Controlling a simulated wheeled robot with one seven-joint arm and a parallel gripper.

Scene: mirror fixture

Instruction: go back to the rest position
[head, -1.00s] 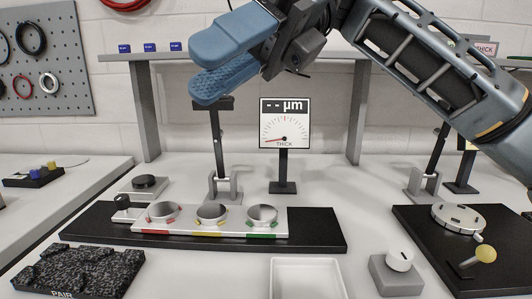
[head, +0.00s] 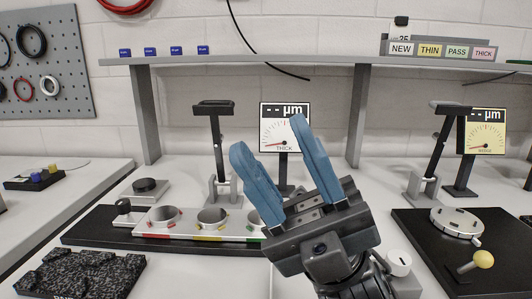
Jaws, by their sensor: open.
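My gripper (head: 270,150) is in the lower middle of the head view, with its two blue padded fingers pointing up and a little left. The fingers are apart and nothing shows between them. My gripper appears in front of the thickness gauge (head: 270,110), hiding part of its dial and stand. It also covers the right part of the black base with the white three-cup strip (head: 188,229).
A black lever stand (head: 216,140) stands left of my gripper. At the right are a black base with a round metal disc (head: 458,222), a yellow-knobbed lever (head: 483,259) and a second gauge (head: 487,132). A shelf (head: 290,60) runs behind. A dark textured block (head: 80,272) lies front left.

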